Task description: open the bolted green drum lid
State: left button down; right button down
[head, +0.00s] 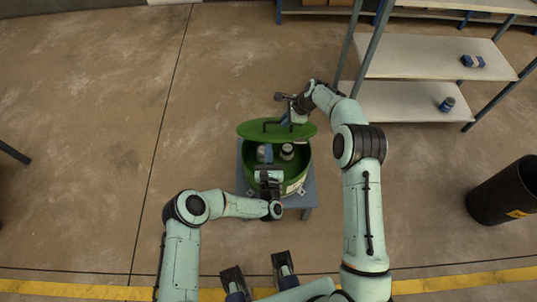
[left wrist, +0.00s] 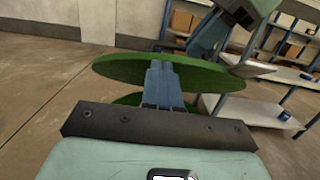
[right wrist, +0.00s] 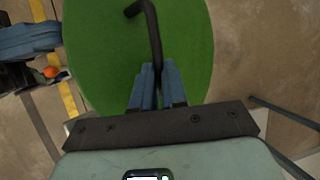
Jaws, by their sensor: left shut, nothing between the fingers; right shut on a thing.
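The green drum (head: 301,176) stands open on a small grey stand. Its green lid (head: 254,131) is off the rim, tilted, above the drum's far side; it also shows in the left wrist view (left wrist: 120,70) and the right wrist view (right wrist: 98,55). My right gripper (right wrist: 152,68) is shut on the lid's dark bent handle (right wrist: 150,25). My left gripper (left wrist: 163,68) is shut and empty; in the head view it hovers over the drum's near side (head: 268,152). Jar-like items (head: 287,152) sit inside the drum. I cannot make out any bolts.
The grey stand (head: 309,197) is under the drum. A metal shelf (head: 410,100) with small items stands behind and right. A black bin (head: 503,190) is at the far right. The floor to the left of the drum is clear.

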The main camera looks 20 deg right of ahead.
jog(key=shift+d+f, duration=0.3)
jog(key=shift+d, duration=0.1)
pick_arm(q)
jog(key=shift+w+r+g, duration=0.3)
jog(key=shift+w+r, duration=0.2)
jog(key=shift+r, duration=0.2)
jog(key=shift+w+r, duration=0.2)
pick_arm(e)
jog(key=shift+s+a+f, duration=0.1)
jog(key=shift+f, duration=0.05)
pick_arm(q)
jog(key=shift+w+d, duration=0.1)
pick_arm(e)
jog(key=c, duration=1.2)
grip_release()
jog(key=shift+o, duration=0.2)
pick_arm(q)
jog(key=shift+f, duration=0.1)
pick_arm(e)
jog(key=shift+a, duration=0.15)
